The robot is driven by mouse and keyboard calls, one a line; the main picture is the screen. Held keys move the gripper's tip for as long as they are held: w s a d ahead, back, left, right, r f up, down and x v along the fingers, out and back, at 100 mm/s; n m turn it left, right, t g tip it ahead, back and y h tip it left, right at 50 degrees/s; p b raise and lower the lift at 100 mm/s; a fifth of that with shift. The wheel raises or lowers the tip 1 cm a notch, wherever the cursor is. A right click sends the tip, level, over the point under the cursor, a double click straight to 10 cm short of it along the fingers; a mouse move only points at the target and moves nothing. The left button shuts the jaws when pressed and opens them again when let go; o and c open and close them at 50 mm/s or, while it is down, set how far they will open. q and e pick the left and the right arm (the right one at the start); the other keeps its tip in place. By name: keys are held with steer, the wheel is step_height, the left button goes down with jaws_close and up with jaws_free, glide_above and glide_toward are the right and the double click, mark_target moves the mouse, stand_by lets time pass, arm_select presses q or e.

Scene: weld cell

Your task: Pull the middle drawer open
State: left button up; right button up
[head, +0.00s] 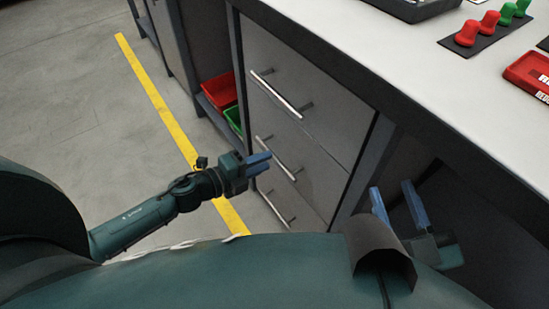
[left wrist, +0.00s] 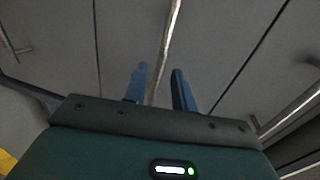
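The grey drawer unit under the bench has three drawers, all flush and closed in the head view. The middle drawer (head: 306,172) has a slim metal bar handle (head: 282,160). My left gripper (head: 266,161) is at the left end of that handle. In the left wrist view, the handle (left wrist: 170,38) runs between the two blue fingers of my left gripper (left wrist: 159,77), with gaps showing; I cannot tell whether either finger touches it. My right gripper (head: 393,197) is open and empty, to the right of the drawer unit below the bench top.
The top drawer handle (head: 276,94) and bottom drawer handle (head: 273,209) lie either side of the middle one. A red bin (head: 221,91) and a green bin (head: 234,120) sit on a low shelf to the left. The white bench top (head: 400,58) overhangs at right. Floor at left is clear.

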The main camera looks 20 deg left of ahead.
mark_target(274, 158)
arm_select(q)
steer(key=shift+x, duration=2.2)
steer(key=shift+c, duration=0.2)
jaws_close()
